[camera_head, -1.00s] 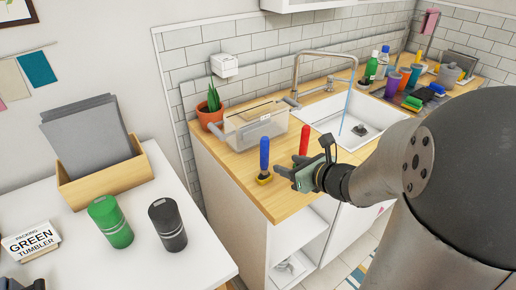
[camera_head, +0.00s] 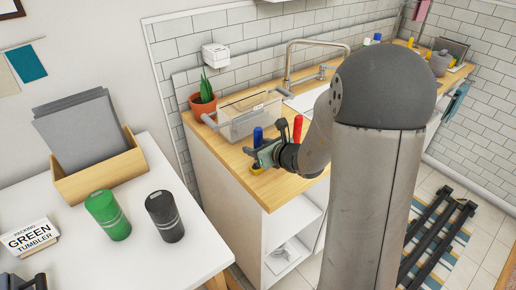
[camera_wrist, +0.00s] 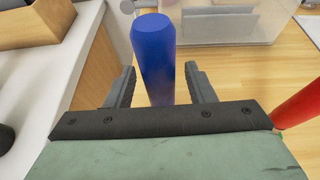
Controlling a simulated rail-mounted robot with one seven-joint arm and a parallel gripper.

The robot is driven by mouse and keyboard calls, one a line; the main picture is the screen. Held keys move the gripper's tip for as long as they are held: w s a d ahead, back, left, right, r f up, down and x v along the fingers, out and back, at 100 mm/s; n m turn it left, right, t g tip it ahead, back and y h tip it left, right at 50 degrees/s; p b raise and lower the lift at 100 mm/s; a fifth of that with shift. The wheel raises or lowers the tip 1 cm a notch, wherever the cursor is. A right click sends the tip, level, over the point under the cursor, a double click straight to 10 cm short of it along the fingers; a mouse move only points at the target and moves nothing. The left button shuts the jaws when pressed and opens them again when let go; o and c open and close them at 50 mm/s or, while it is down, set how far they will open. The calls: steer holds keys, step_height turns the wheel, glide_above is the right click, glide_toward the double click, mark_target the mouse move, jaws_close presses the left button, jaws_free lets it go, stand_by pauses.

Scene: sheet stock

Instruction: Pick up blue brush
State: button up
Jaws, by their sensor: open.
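The blue brush (camera_head: 258,136) stands upright near the front left corner of the wooden counter, its blue handle up and its yellowish base (camera_head: 257,168) partly hidden by my gripper. My gripper (camera_head: 256,155) is at the brush. In the wrist view the blue handle (camera_wrist: 154,55) rises between the two open fingers of my gripper (camera_wrist: 160,85). A gap shows on each side of the handle, wider on the right, and I see no contact. The lower part of the brush is hidden behind the gripper body.
A red-handled object (camera_head: 297,128) stands just right of the brush, also in the wrist view (camera_wrist: 300,104). Behind are a clear plastic bin (camera_head: 250,118) and a potted plant (camera_head: 203,98). A white table (camera_head: 150,235) with green (camera_head: 107,215) and black (camera_head: 165,216) tumblers is at left.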

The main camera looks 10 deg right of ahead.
mark_target(260, 139)
steer(key=c, duration=1.1)
steer(key=shift+o, duration=0.2)
steer(key=shift+r, duration=0.1)
steer(key=shift+r, duration=0.3)
step_height(260, 139, up, 2)
steer(key=shift+r, duration=0.15)
steer(key=s+d+r, duration=0.3)
steer(key=d+r, duration=0.7)
steer(key=d, duration=0.3)
steer(key=shift+d, duration=0.4)
